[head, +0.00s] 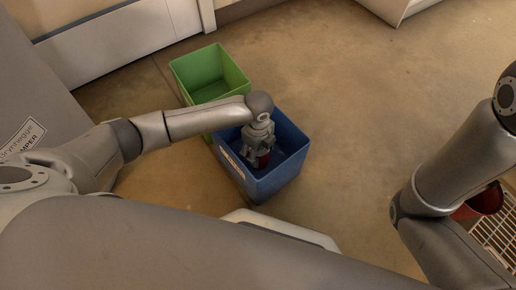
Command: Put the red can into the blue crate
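The blue crate (287,176) stands on the floor near the middle of the head view. My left gripper (258,158) reaches down into it from above, with its fingers around the red can (264,161). Only a small red part of the can shows between and below the fingers. The can is inside the crate's walls. I cannot tell whether it touches the crate's bottom. My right arm is at the right edge, and its gripper is out of the picture.
A green crate (207,90) stands directly behind the blue crate, to its left. A red container (484,202) and a white wire rack (493,238) are partly hidden behind my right arm. The floor to the right of the crates is clear.

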